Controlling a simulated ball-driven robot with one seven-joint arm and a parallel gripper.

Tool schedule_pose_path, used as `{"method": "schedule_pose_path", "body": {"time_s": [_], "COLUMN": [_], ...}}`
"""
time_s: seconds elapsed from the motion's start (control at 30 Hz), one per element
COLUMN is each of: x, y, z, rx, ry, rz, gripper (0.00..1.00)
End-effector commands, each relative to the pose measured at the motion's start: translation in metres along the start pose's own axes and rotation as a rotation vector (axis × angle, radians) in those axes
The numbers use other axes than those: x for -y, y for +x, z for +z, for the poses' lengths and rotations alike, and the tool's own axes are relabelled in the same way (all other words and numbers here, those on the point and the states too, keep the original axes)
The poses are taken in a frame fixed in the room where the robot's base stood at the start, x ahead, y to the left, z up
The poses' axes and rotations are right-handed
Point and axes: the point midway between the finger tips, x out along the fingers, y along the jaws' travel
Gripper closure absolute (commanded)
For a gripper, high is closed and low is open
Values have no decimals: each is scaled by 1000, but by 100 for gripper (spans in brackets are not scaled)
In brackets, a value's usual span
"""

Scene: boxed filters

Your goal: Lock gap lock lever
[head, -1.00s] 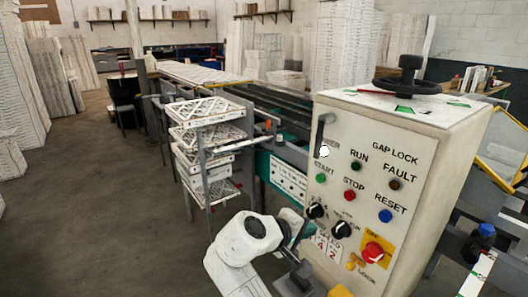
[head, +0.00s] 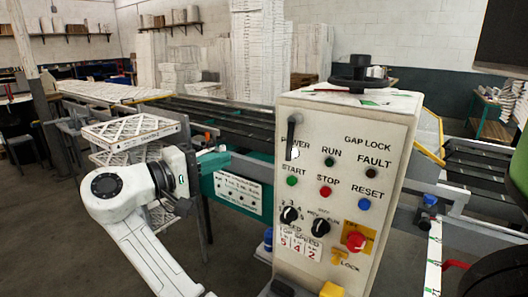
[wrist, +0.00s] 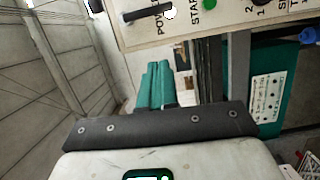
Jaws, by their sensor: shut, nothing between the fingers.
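The cream control box (head: 350,120) stands right of centre in the head view, with a "GAP LOCK" label at the top of its face. A yellow T-shaped handle (head: 341,257) sits low on the face beside the word "LOCK". A dark upright lever (head: 292,136) is at the upper left by "POWER"; it also shows in the wrist view (wrist: 147,13). I cannot tell for sure which one is the gap lock lever. My gripper (wrist: 157,70), with teal fingers, is shut and empty, left of the box and apart from it.
A black handwheel (head: 361,73) sits on top of the box. A red stop knob (head: 355,242) on a yellow plate is just above the yellow handle. A rack of white filters (head: 132,130) stands behind my arm.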

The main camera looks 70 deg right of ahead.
Motion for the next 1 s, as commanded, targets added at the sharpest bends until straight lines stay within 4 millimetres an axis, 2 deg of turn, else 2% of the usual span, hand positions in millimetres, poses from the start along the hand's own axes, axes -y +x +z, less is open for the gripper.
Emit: {"method": "schedule_pose_path", "body": {"time_s": [0.23,0.63,0.8,1.0], "x": [-1,-2,-1,0], "y": [26,103,118,128], "z": [1,1,19,28], "rx": [4,3,2,0], "ry": [0,-1,0,1], "rz": [-1,-2,-1,-1], "gripper": [100,100,100,100]}}
